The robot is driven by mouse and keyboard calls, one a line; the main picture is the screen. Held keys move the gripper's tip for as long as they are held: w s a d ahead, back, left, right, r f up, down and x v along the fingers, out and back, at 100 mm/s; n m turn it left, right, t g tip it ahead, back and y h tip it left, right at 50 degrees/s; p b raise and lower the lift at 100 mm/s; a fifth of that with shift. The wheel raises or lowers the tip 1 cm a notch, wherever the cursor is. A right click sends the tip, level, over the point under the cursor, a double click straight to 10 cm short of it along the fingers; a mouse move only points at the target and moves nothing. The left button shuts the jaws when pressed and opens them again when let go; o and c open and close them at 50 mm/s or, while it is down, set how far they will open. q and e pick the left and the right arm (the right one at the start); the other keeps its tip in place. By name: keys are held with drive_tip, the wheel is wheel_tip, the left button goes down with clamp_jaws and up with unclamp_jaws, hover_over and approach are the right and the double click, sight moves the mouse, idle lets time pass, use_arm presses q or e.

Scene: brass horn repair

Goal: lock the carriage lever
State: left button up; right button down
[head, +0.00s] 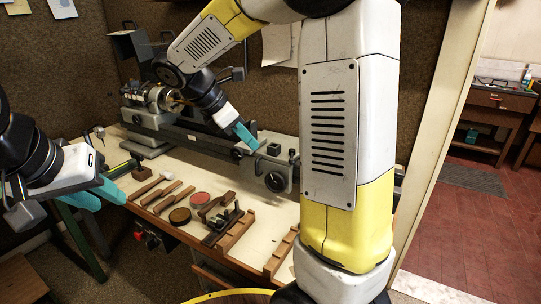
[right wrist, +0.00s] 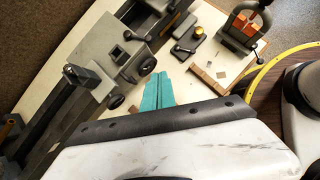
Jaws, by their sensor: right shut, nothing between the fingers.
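The lathe's grey carriage housing (head: 262,168) sits at the near right end of the dark lathe bed, with a round dark knob on its front. Small dark levers stand on it, one near its right end (head: 293,155); I cannot tell which is the carriage lever or its position. My right gripper (head: 246,136), with cyan fingers, is shut and empty above the housing's left part. In the right wrist view its fingers (right wrist: 158,92) point toward the bench, beside the grey housing (right wrist: 120,62). My left gripper (head: 100,198) is open and empty at the left, in front of the bench.
A vise-like clamp with red jaws (right wrist: 243,24) stands at the bench end. My right arm hides much of the bench's right side.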

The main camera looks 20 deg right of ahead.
drive_tip(key=w+d+f+n, duration=0.1)
drive_tip(key=w+d+f, duration=0.2)
drive_tip(key=d+f, duration=0.5)
drive_tip(key=shift+d+f+h, duration=0.3)
drive_tip(key=shift+d, duration=0.65)
drive_tip(key=shift+d, duration=0.1)
drive_tip(key=shift+s+d+f, duration=0.1)
drive_tip(key=shift+s+d, duration=0.1)
drive_tip(key=shift+d, duration=0.3)
drive_tip(key=shift+s+d, duration=0.2)
drive_tip(key=shift+d, duration=0.3)
